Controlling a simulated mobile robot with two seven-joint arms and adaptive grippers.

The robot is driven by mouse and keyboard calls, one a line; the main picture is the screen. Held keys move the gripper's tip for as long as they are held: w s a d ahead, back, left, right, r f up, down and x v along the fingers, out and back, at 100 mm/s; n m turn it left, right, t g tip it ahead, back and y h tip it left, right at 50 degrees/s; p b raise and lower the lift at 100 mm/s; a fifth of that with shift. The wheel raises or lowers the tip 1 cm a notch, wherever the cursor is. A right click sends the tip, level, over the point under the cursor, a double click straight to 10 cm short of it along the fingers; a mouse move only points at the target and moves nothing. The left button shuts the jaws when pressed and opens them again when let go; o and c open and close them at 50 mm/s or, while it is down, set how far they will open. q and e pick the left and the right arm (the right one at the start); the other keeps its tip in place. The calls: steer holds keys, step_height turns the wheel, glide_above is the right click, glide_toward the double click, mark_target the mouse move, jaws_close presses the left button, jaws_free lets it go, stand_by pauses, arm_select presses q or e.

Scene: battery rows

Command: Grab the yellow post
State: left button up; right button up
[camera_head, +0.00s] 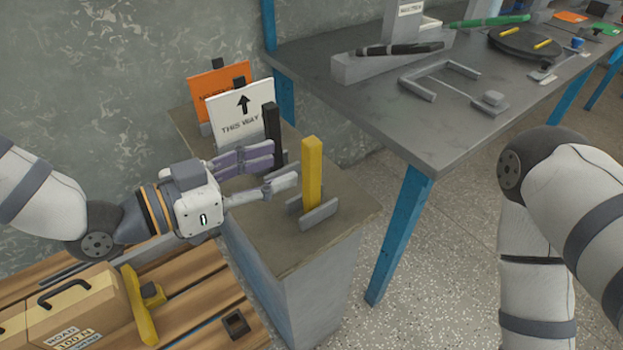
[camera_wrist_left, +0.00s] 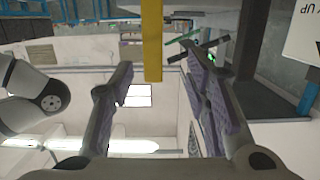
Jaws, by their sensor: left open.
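The yellow post (camera_head: 312,175) stands upright in a grey holder (camera_head: 319,228) on the front part of a concrete block. My left gripper (camera_head: 285,164) is open and empty, level with the upper post, with its fingertips pointing at it from the left. In the left wrist view the yellow post (camera_wrist_left: 153,40) appears between the two spread fingers (camera_wrist_left: 158,72), beyond or near their tips. I cannot tell whether it is within the jaws, but no grip shows. My right gripper is out of view; only my right arm shows at the right.
A black post (camera_head: 271,138) stands just behind, with white "THIS WAY" (camera_head: 240,128) and orange (camera_head: 215,85) signs. A grey table (camera_head: 400,120) with tools is at right. Below, a wooden pallet (camera_head: 190,310) holds a tan case (camera_head: 75,310).

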mark_target(305, 165)
arm_select(q)
steer(key=x, duration=0.7)
steer(key=shift+s+d+f, duration=0.25)
steer(key=shift+d+f, duration=0.1)
steer(key=shift+f, duration=0.05)
jaws_close()
